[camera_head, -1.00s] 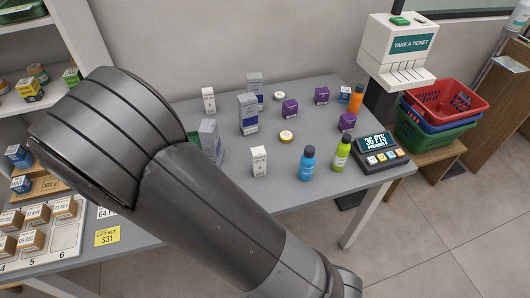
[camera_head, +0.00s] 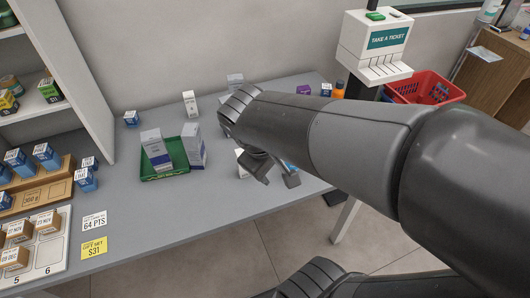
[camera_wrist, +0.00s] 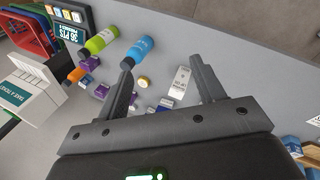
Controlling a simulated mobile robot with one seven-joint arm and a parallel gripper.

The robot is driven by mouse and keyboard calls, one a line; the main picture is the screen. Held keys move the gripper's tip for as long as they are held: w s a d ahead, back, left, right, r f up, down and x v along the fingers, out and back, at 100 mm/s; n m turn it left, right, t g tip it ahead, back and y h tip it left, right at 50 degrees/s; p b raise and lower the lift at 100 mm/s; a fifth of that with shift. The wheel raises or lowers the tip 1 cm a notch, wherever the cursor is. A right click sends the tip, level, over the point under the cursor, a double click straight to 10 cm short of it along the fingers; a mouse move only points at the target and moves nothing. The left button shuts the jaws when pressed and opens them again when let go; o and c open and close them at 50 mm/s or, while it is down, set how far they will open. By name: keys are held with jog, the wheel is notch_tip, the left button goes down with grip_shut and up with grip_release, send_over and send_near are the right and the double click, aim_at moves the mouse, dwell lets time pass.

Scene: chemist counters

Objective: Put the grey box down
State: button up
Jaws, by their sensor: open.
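A blue bottle (camera_wrist: 139,50) and a green bottle (camera_wrist: 101,40) stand near the counter edge. A white box (camera_head: 190,104) stands behind the tray. A ticket dispenser (camera_head: 375,50) and red basket (camera_head: 425,88) are at right. Counter left of the tray is mostly clear.

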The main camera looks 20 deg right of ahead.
notch_tip(320, 180, up, 6)
jog(key=s+a+m+t+y, duration=0.2)
jog(key=m+y, duration=0.1)
jog(key=m, duration=0.1)
jog(key=shift+s+a+f+t, duration=0.25)
jog(key=shift+s+t, duration=0.1)
jog(key=shift+t, duration=0.05)
jog(key=shift+o, duration=0.5)
jog(key=shift+s+a+r+m+t+y, duration=0.1)
jog(key=shift+a+r+m+t+y, duration=0.2)
jog(key=shift+r+m+y, duration=0.15)
